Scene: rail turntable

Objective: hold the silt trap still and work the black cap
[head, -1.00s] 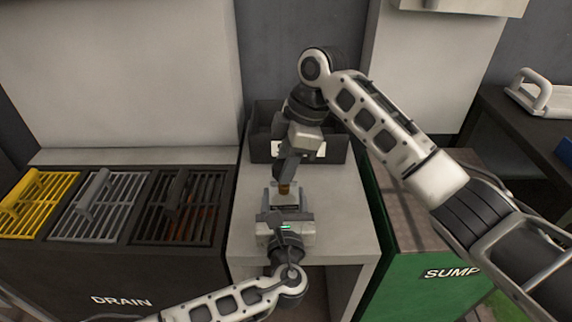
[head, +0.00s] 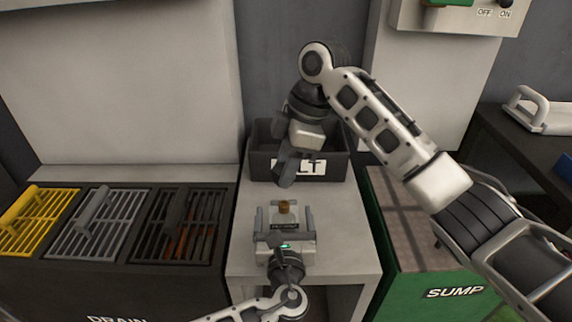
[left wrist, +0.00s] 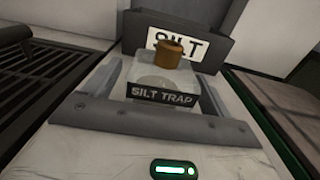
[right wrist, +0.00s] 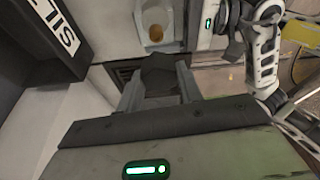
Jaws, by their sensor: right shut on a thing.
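The silt trap (left wrist: 163,92), a pale body with a dark label, stands upright on the grey worktop; in the head view it is small (head: 285,218). Its amber neck (left wrist: 170,54) is bare on top. My left gripper (head: 284,213) has a finger on each side of the trap, with a narrow gap showing, so it looks open around it. My right gripper (head: 287,180) is shut on the black cap (right wrist: 162,75), a dark lobed piece between its fingers, and holds it above and behind the trap, apart from the neck. The cap is hard to make out in the head view.
A dark bin marked SILT (head: 262,166) stands at the back of the worktop (head: 345,225). Drain grates in yellow, grey and black (head: 180,228) lie to the left. The green sump box (head: 425,255) is at the right.

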